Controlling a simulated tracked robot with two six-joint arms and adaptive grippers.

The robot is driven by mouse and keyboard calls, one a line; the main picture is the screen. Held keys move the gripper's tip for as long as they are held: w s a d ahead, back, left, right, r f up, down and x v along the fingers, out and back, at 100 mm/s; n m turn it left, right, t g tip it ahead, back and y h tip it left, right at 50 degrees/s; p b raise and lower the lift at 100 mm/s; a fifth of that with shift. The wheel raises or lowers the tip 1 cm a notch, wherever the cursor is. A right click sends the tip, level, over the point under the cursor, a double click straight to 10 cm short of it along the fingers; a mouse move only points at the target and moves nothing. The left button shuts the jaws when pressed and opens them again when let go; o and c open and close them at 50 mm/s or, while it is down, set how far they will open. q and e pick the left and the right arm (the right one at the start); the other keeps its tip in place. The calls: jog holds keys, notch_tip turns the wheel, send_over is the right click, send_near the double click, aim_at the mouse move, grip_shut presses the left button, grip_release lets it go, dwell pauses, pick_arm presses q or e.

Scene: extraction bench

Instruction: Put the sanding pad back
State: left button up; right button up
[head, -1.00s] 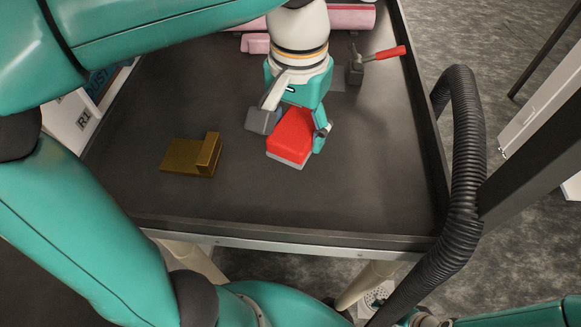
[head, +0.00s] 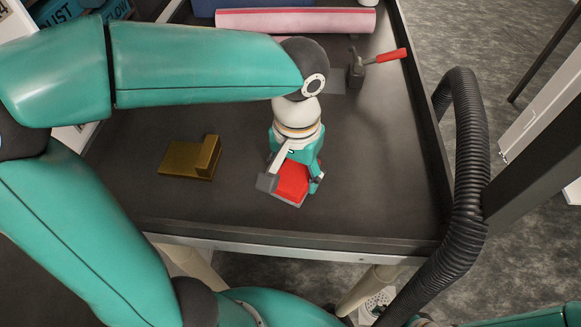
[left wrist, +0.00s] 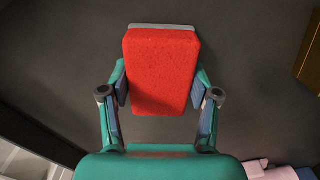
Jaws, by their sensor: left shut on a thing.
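The sanding pad (head: 291,181) is a red block with a grey layer along one face. My left gripper (head: 289,184) is shut on it, one finger on each side, over the front middle of the dark bench. In the left wrist view the pad (left wrist: 162,70) sits between the two fingers of the left gripper (left wrist: 160,90), its red face towards the camera. I cannot tell whether the pad touches the bench top. My right gripper is not in view.
A brass-coloured stepped block (head: 190,160) lies to the left on the bench (head: 380,190). A pink roll (head: 295,20) lies at the back. A red-handled clamp (head: 357,70) stands at the back right. A black ribbed hose (head: 468,150) runs along the right edge.

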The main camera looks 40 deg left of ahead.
aim_at(297, 171)
pick_arm(q)
jog(key=shift+f, duration=0.2)
jog(key=o, duration=1)
jog(key=shift+r, duration=0.1)
jog(key=shift+r, duration=0.25)
notch_tip(297, 171, up, 12)
jog(key=shift+f+p, duration=0.1)
jog(key=shift+p, duration=0.5)
jog(key=shift+w, duration=0.1)
